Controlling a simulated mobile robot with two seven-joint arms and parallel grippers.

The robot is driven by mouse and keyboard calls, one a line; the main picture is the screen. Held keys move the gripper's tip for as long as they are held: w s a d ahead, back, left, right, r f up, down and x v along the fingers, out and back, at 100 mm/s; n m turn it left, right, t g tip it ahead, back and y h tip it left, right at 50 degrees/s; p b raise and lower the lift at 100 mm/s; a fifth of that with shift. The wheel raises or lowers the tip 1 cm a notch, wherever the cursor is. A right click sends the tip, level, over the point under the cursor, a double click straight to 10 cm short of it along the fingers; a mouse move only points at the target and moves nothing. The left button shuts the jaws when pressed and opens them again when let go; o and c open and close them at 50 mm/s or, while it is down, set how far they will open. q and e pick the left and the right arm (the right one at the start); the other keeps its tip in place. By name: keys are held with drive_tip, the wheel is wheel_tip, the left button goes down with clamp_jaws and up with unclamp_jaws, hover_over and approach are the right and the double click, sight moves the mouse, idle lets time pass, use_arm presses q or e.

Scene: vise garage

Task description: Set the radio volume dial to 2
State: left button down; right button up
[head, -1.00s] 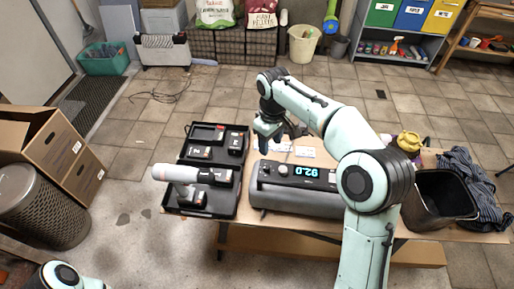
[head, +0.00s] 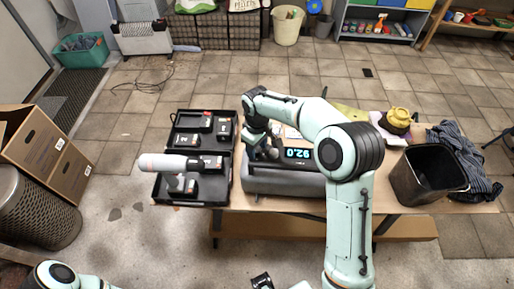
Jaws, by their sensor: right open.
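The dark grey radio (head: 285,181) lies on the wooden table, its lit display (head: 297,153) reading 92.0. My right gripper (head: 263,151) is open, pointing down over the left part of the radio's top face, just left of the display. A round grey knob (head: 272,153) shows beside the fingers; whether they touch it or stand around it I cannot tell. The dial's markings and setting are too small to read. My left gripper is not in view; only part of my left arm shows at the bottom left.
A black bin (head: 420,178), striped cloth (head: 463,160) and yellow-brown item (head: 397,118) are at the right.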

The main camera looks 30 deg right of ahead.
drive_tip(key=shift+f, duration=0.3)
clamp_jaws()
drive_tip(key=shift+m, duration=0.3)
drive_tip(key=m, duration=0.4)
drive_tip(key=shift+r, duration=0.1)
drive_tip(key=m+p, duration=0.1)
drive_tip(key=m, duration=0.4)
drive_tip(key=shift+m, duration=0.4)
